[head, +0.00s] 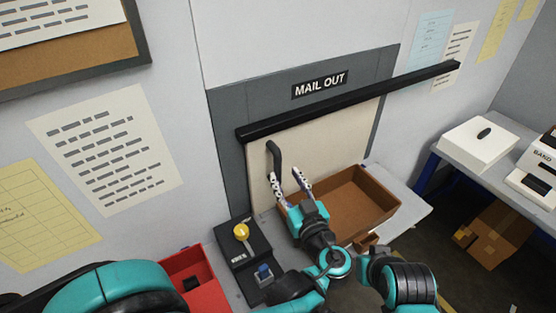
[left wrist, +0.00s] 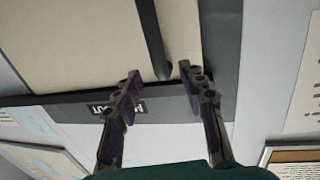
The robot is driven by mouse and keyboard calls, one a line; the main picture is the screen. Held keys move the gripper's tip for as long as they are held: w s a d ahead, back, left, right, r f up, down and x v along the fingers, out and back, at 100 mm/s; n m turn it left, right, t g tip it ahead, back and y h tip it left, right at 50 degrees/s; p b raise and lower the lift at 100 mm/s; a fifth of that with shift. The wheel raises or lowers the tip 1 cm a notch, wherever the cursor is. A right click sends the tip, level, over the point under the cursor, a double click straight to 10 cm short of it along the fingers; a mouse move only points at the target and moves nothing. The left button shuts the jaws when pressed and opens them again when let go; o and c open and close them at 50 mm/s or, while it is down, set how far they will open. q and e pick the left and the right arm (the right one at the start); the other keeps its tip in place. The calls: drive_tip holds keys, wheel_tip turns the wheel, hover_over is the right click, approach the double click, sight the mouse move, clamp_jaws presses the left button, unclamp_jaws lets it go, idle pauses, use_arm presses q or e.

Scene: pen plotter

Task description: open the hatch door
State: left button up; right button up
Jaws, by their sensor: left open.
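The hatch door (head: 325,140) is a pale beige panel in a grey frame under the MAIL OUT sign (head: 319,85), and it looks shut. A dark upright handle (head: 274,157) is on its left part. My left gripper (head: 285,176) is open in front of the door, its fingertips close to the handle's lower end. In the left wrist view the door (left wrist: 75,45) appears upside down, and the handle (left wrist: 152,38) ends between my two spread fingertips (left wrist: 160,75) in the picture. I cannot tell whether they touch it.
A long black bar (head: 350,100) runs across the door's top. A brown open tray (head: 385,190) sits below the door. A black control box with a yellow knob (head: 241,231) and a red bin (head: 195,272) stand to the left. A side table (head: 500,165) holds boxes at right.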

sight(279, 163)
use_arm(q)
drive_tip(key=b+x, duration=0.1)
drive_tip(key=x, duration=0.6)
drive_tip(key=shift+w+r, duration=0.15)
drive_tip(key=shift+w, duration=0.2)
drive_tip(key=shift+c, duration=0.4)
clamp_jaws()
